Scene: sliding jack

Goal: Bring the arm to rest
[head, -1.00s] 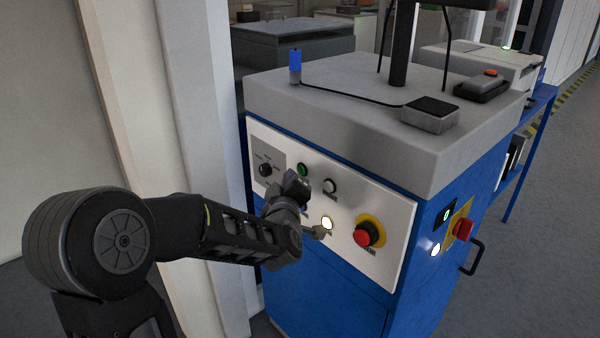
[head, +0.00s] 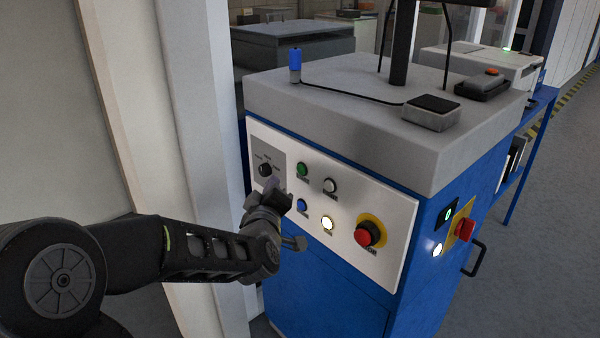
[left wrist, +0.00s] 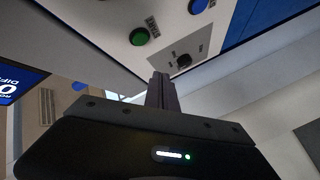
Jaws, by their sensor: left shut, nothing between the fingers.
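My left gripper (head: 274,187) is in front of the white control panel (head: 391,218) of the blue machine, just below the black rotary knob (head: 265,170). Its fingers are together and empty; they also show in the left wrist view (left wrist: 162,92), pointing toward the panel. Whether the fingertips touch the panel cannot be told from the head view. To its right are a green button (head: 302,170), a white button (head: 330,186), a blue button (head: 302,205), a lit button (head: 327,223) and a red emergency stop (head: 368,234). My right gripper is out of view.
The machine's grey top (head: 340,125) carries a small grey box (head: 431,114) and a blue-capped part (head: 295,62). A pale post (head: 205,130) stands left of the machine, close to my left arm. Another red stop (head: 465,229) and a handle (head: 478,258) are on the machine's right side.

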